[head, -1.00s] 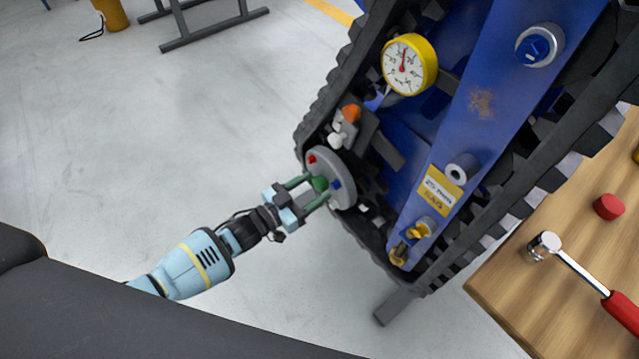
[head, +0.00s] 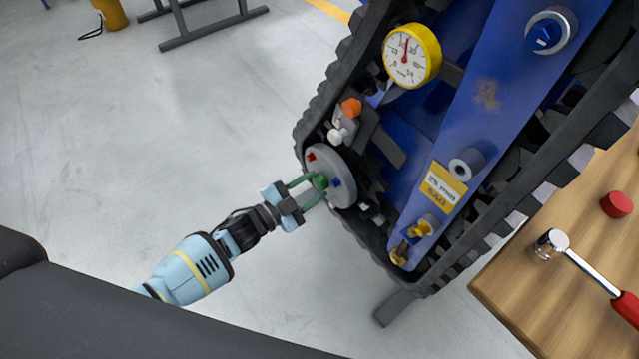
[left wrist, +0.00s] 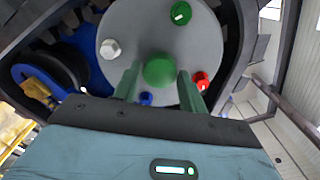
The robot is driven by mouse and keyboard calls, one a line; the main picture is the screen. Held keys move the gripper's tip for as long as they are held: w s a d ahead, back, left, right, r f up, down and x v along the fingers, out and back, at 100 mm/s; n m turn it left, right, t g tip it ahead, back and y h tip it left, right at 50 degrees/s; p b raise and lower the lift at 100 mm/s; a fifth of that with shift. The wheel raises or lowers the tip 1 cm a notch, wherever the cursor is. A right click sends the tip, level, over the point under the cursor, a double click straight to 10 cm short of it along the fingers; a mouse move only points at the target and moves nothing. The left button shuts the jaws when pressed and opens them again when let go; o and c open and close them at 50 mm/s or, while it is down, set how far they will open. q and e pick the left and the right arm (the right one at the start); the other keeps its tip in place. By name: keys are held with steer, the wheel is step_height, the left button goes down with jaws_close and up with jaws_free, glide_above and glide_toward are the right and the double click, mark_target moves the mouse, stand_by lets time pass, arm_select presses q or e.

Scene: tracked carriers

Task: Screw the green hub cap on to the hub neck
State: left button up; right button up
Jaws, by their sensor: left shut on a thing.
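The green hub cap (left wrist: 160,71) is between the green fingers of my left gripper (left wrist: 156,84), which is shut on it. It sits in front of the middle of the round grey hub plate (left wrist: 197,34). In the head view the cap (head: 320,182) shows at the tips of my left gripper (head: 311,189), against the plate (head: 341,172). The hub neck is hidden behind the cap, so I cannot tell how far the cap is on. My right gripper is not in view.
The dark track (head: 318,106) surrounds the plate. A yellow gauge (head: 411,56) and an orange-topped valve (head: 350,108) are above it. A wooden table (head: 537,274) at right bears a red-handled tool (head: 588,270) and a red cap (head: 616,205).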

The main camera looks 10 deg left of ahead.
arm_select(q)
steer(key=shift+f+m, duration=0.1)
steer(key=shift+m, duration=0.9)
steer(key=shift+a, duration=0.1)
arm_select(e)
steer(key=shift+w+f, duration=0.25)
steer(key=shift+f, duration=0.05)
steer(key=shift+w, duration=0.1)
arm_select(q)
steer(key=m+b, duration=0.2)
steer(key=m, duration=0.3)
steer(key=shift+f+m, duration=0.1)
steer(key=shift+m, duration=0.3)
steer(key=m+b, duration=0.1)
steer(key=m, duration=0.2)
steer(key=shift+a+b, duration=0.1)
steer(key=shift+b, duration=0.25)
steer(key=shift+m, duration=0.4)
steer(key=shift+w+r, duration=0.1)
steer(key=shift+r, duration=0.15)
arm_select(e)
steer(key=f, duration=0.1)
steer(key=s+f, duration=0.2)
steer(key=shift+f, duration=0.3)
